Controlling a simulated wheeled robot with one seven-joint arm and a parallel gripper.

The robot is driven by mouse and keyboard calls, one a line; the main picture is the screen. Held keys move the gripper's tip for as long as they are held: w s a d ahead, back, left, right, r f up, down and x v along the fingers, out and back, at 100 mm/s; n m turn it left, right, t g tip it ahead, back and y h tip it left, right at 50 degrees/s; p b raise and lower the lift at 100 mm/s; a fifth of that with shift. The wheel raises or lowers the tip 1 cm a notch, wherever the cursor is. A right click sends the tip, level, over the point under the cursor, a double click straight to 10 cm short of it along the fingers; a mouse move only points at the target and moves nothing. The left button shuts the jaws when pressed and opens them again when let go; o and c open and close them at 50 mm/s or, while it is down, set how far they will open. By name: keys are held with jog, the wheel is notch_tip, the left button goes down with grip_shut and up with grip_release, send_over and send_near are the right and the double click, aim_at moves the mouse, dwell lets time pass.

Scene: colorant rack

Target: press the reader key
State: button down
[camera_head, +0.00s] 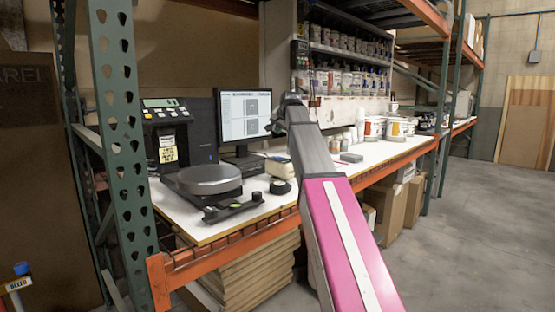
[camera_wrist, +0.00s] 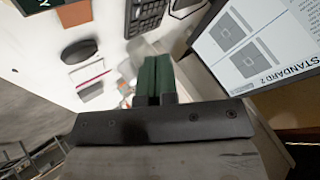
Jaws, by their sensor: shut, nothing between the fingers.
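No key is labelled clearly enough for me to tell which is the reader key. A low black device (camera_head: 219,213) with a small green spot lies at the bench's front edge. A black box with a small display (camera_head: 299,55) hangs on the post above the bench. My gripper (camera_wrist: 157,70) shows in the wrist view with its dark green fingers together and nothing between them. It is above the bench, left of the monitor (camera_wrist: 262,45) in that view. In the head view my arm hides part of the bench, and the fingertips are hard to make out.
The monitor (camera_head: 245,115) stands behind the round scale (camera_head: 203,180) on the white bench (camera_head: 385,153). A keyboard (camera_wrist: 145,14) and a black oval thing (camera_wrist: 79,51) lie near my fingers in the wrist view. The green upright (camera_head: 117,120) stands at the left. Paint cans (camera_head: 396,129) stand right.

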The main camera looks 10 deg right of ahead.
jog(key=shift+f, duration=4.35)
jog(key=shift+f, duration=0.1)
jog(key=shift+f, duration=0.3)
jog(key=shift+f, duration=0.35)
jog(key=shift+r, duration=0.75)
jog(key=shift+r, duration=0.15)
jog(key=shift+r, duration=2.4)
